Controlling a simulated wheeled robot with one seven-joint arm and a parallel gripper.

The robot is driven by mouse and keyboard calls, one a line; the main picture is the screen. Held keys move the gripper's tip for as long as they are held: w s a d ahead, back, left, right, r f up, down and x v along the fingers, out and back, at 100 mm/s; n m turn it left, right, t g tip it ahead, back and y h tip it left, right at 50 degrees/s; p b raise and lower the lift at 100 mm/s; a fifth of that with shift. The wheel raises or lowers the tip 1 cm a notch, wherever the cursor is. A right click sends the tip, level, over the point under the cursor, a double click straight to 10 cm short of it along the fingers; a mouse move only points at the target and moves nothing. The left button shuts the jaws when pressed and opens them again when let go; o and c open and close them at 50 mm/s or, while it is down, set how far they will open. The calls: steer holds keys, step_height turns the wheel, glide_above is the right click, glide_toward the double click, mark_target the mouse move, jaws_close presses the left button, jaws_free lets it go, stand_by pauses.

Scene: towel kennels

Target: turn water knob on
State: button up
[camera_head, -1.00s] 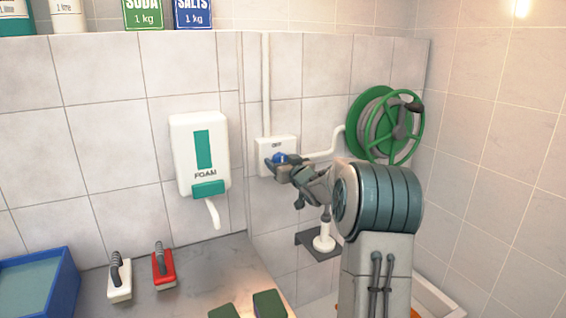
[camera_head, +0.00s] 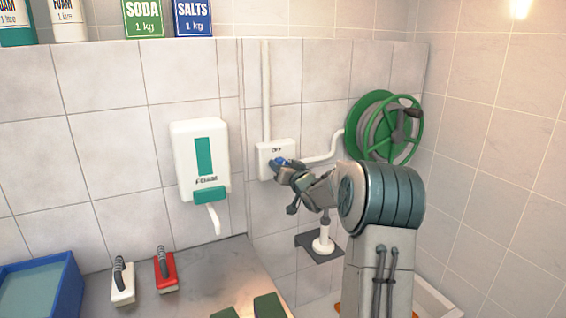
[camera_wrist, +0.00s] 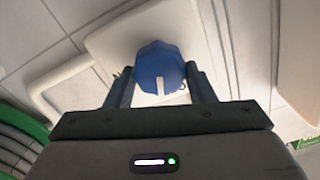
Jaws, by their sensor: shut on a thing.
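The blue water knob (camera_head: 279,162) sits on a white wall box (camera_head: 264,149) in the head view. The box carries a label that looks like "OFF" above the knob. In the wrist view the faceted blue knob (camera_wrist: 159,68) has a white pointer line, facing the bottom of that picture. My gripper (camera_wrist: 160,82) has one finger on each side of the knob and is shut on it. In the head view my gripper (camera_head: 277,167) reaches the box from the right and hides part of the knob.
A green hose reel (camera_head: 385,127) hangs on the wall right of the box, joined by a white pipe (camera_head: 322,155). A foam dispenser (camera_head: 201,160) hangs to the left. A red brush (camera_head: 165,272) and a white brush (camera_head: 122,284) lie on the counter (camera_head: 205,275).

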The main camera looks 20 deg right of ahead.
steer(key=shift+d+f+m+p, duration=0.15)
steer(key=shift+m+p, duration=1.6)
steer(key=shift+m, duration=1.75)
steer(key=shift+d+f+m+p, duration=0.1)
steer(key=shift+m+p, duration=1.6)
steer(key=shift+m, duration=1.8)
steer(key=o, duration=1)
steer(key=shift+c, duration=0.2)
steer(key=s+b, duration=0.2)
steer(key=s, duration=1.1)
steer(key=shift+s+d+b, duration=0.15)
steer(key=shift+s+b, duration=0.25)
